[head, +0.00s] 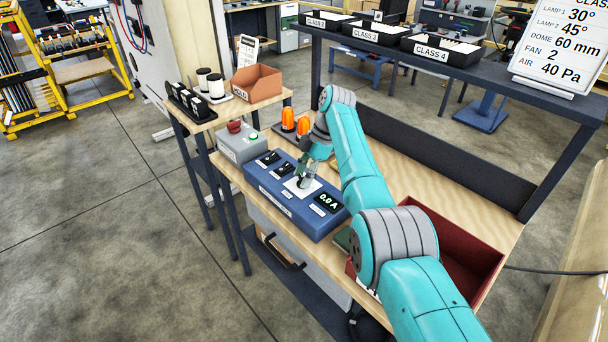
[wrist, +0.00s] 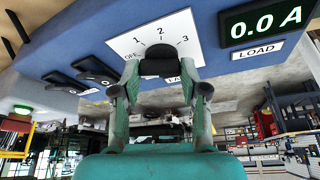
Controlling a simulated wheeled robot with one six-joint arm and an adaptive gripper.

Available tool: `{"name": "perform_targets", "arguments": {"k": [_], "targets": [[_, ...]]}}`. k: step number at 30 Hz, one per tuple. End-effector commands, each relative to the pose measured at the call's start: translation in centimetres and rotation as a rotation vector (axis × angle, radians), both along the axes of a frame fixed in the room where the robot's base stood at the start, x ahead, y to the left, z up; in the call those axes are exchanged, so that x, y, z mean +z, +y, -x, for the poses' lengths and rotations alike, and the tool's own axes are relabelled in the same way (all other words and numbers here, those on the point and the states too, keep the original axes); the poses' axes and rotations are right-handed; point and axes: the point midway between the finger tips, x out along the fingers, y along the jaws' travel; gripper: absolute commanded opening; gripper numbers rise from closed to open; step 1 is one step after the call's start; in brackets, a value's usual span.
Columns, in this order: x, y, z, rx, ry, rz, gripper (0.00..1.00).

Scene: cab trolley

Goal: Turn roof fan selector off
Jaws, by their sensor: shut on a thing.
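The roof fan selector (wrist: 158,62) is a black knob on a white plate (wrist: 125,45) marked OFF, 1, 2 and 3. The plate sits on the blue control panel (head: 268,196). My gripper (wrist: 160,76) is shut on the knob, one finger on each side. In the head view my gripper (head: 305,182) comes down onto the white plate and mostly hides the knob. I cannot tell which mark the knob points at. The LOAD display (wrist: 264,21) beside it reads 0.0 A.
Two black rocker switches (head: 276,163) are left of the plate. A grey box (head: 240,148) with a red button and a green button stands beyond the panel. Orange lamps (head: 288,119) stand behind. A red bin (head: 470,258) is at the right, near my arm.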

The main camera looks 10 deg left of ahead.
Motion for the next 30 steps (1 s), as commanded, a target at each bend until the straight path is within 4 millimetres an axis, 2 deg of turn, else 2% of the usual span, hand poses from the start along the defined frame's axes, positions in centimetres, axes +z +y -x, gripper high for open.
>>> {"name": "perform_targets", "arguments": {"k": [12,13,15,25,30], "targets": [[-0.1,0.0,0.0,0.006,0.000,0.001,0.09],[-0.1,0.0,0.0,0.006,0.000,0.001,0.51],[0.0,0.0,0.0,0.006,0.000,0.001,0.69],[0.1,0.0,0.0,0.005,-0.001,0.001,0.69],[1.5,-0.5,-0.4,0.005,-0.002,0.000,0.69]]}}
